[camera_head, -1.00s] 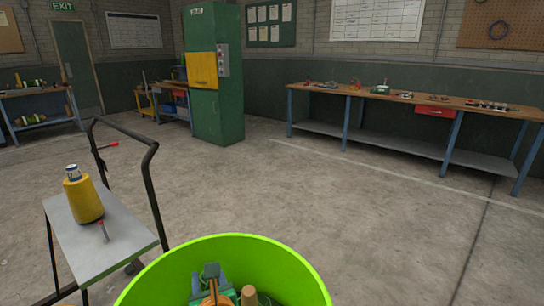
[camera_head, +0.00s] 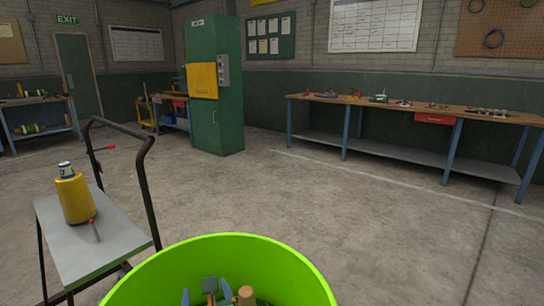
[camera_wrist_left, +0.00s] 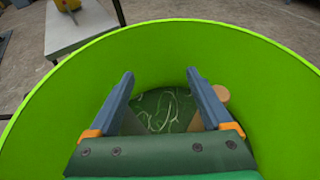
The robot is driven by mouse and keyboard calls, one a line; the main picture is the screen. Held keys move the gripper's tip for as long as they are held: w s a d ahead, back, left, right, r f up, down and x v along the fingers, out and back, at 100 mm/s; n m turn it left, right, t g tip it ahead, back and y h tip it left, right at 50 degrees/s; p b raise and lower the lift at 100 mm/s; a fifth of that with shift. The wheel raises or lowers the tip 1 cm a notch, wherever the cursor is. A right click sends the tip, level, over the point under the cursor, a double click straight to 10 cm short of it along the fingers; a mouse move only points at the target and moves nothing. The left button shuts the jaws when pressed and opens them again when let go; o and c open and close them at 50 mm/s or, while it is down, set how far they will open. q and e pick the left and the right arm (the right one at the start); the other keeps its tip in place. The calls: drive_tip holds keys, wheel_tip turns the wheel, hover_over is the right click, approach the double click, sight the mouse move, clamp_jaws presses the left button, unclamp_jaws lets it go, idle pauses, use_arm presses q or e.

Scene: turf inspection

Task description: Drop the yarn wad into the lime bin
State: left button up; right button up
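The lime bin (camera_head: 215,248) stands at the bottom of the head view, and its bright green wall (camera_wrist_left: 270,75) surrounds my left gripper in the left wrist view. My left gripper (camera_wrist_left: 160,74) points down inside the bin with its two blue fingers apart and nothing between the tips. It also shows in the head view (camera_head: 206,293), partly cut off by the frame. Pale tangled strands, which look like the yarn wad (camera_wrist_left: 158,112), lie on a dark green patch low in the bin, seen between the fingers. My right gripper is not in view.
A brown wooden cylinder (camera_head: 246,296) is inside the bin, right of the gripper. A cart (camera_head: 85,245) with a yellow bottle (camera_head: 74,200) stands left of the bin. A workbench (camera_head: 420,112) and a green cabinet (camera_head: 214,120) stand far back. The floor between is clear.

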use_arm(q)
drive_tip(key=p+v, duration=0.6)
drive_tip(key=v, duration=0.1)
idle(0.3)
